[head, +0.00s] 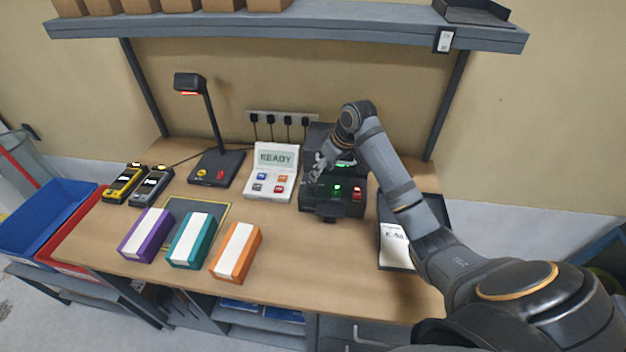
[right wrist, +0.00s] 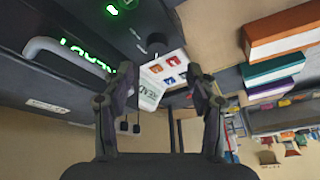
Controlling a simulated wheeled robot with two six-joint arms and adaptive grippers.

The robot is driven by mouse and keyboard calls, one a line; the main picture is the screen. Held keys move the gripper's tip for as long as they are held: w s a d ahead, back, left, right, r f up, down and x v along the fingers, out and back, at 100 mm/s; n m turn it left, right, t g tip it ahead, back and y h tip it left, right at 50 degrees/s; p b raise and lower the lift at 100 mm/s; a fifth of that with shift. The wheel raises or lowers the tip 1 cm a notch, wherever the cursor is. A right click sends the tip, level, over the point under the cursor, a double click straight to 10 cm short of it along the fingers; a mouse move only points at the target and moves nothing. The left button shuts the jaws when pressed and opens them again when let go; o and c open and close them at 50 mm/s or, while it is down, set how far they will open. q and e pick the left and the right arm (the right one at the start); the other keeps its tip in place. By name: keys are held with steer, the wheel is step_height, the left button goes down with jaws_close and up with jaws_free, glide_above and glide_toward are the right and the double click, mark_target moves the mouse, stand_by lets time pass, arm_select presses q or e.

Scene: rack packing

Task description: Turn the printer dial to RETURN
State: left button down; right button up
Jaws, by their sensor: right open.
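The black printer (head: 333,204) stands on the table right of the middle in the head view. Its front has a lit green button and red buttons. In the right wrist view the printer (right wrist: 75,30) fills the upper left, with a grey handle and green lettering. A dark round knob, apparently the dial (right wrist: 157,43), sticks out near its edge, beyond my fingertips. Its setting cannot be read. My right gripper (head: 318,166) is open at the printer's upper left side; in the right wrist view its fingers (right wrist: 164,78) are spread with nothing between them. My left gripper is not in view.
A white READY console (head: 272,184) stands left of the printer, with a scanner lamp (head: 218,168) beyond it. Purple, teal and orange boxes (head: 236,252) lie in front. A K-5a labelled tray (head: 397,250) is beneath my right arm. A shelf (head: 290,32) hangs above.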

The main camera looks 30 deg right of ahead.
glide_above(312, 184)
steer(key=s, duration=0.2)
steer(key=f, duration=0.4)
steer(key=shift+w+d+f+p, duration=0.1)
steer(key=shift+d+p, duration=0.3)
steer(key=x, duration=0.3)
steer(key=shift+w+d, duration=0.1)
steer(key=shift+w, duration=0.05)
steer(key=shift+f+p, duration=0.3)
steer(key=shift+f, duration=0.3)
steer(key=c, duration=1.1)
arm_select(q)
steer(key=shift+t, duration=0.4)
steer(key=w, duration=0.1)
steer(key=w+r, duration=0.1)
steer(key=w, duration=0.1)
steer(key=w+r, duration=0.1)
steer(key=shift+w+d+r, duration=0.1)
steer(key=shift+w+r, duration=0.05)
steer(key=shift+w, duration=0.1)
arm_select(e)
steer(key=shift+r, duration=0.1)
steer(key=shift+c, duration=0.2)
